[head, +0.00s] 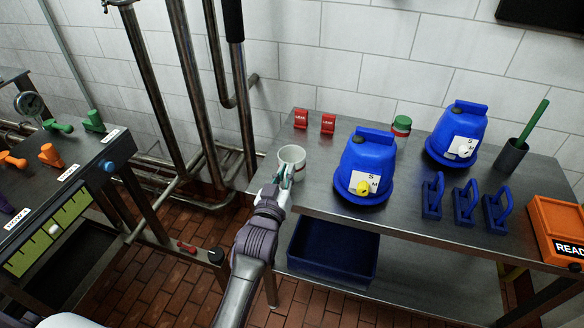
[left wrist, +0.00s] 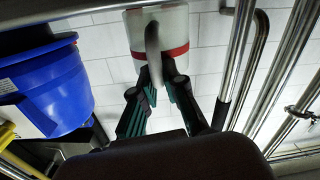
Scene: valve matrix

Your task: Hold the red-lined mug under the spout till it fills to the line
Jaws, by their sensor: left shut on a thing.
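The white mug (head: 291,157) is at the left end of the steel table, left of the nearer blue dispenser (head: 364,160). Its red line (left wrist: 175,52) circles it in the left wrist view. My left gripper (head: 286,173) is shut on the mug's handle (left wrist: 153,48). The mug looks roughly upright; I cannot tell whether it touches the table. The nearer dispenser has a yellow spout (head: 363,188) at its front, and the mug is not under it. A second blue dispenser (head: 457,130) has a white spout (head: 464,153). The mug's contents are not clear. My right gripper is out of view.
Red tags (head: 300,118) and a green-lidded jar (head: 401,126) stand at the back of the table (head: 408,228). Several blue clamp-like pieces (head: 465,203) and an orange box (head: 557,229) are at the right. Vertical pipes (head: 186,85) rise left of the table.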

